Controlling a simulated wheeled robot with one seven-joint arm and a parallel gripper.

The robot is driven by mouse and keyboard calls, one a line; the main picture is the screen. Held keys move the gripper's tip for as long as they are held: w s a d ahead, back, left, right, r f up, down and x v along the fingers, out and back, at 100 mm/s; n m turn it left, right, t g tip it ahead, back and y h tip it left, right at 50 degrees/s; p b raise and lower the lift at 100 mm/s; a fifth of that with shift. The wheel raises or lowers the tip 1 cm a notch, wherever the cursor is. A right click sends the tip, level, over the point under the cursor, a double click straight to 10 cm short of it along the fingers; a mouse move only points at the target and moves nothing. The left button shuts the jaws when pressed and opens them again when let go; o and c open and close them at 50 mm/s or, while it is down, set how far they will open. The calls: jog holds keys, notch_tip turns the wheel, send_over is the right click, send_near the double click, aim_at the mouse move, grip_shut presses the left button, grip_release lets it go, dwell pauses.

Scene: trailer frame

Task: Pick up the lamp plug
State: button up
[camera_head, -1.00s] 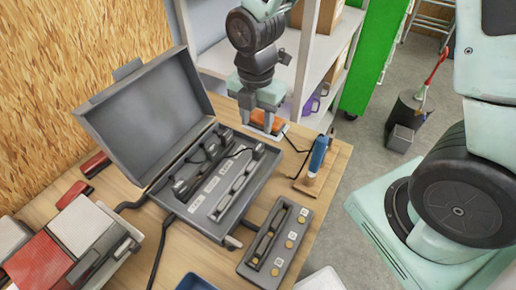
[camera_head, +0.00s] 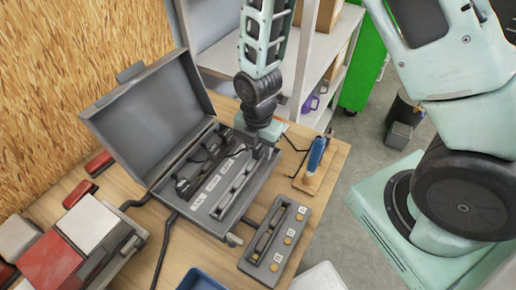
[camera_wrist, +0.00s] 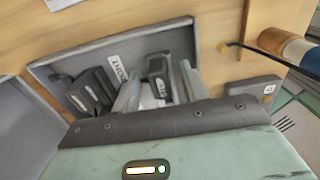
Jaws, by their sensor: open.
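An open grey case (camera_head: 217,230) holds several black plug-like pieces and white labels. I cannot tell by label which piece is the lamp plug. In the wrist view, one black plug (camera_wrist: 157,68) stands in the case between the two pale fingers of my gripper (camera_wrist: 160,92). The fingers are open, one on each side of it; contact cannot be made out. More black plugs (camera_wrist: 90,92) lie to the left, beside a white label (camera_wrist: 117,68). In the head view, my gripper (camera_head: 262,146) is low over the case's far right end and hides that plug.
The case's raised lid (camera_head: 145,118) stands at the left. A blue-handled tool (camera_head: 316,153) stands on a wooden block to the right. A grey strip with round yellow buttons (camera_head: 275,240) lies in front. A red and white box (camera_head: 60,255) is at the near left.

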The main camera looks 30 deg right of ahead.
aim_at(258, 146)
jog(key=c, duration=0.8)
jog(key=shift+o, duration=0.2)
notch_tip(258, 146, up, 10)
jog(key=shift+b, duration=0.65)
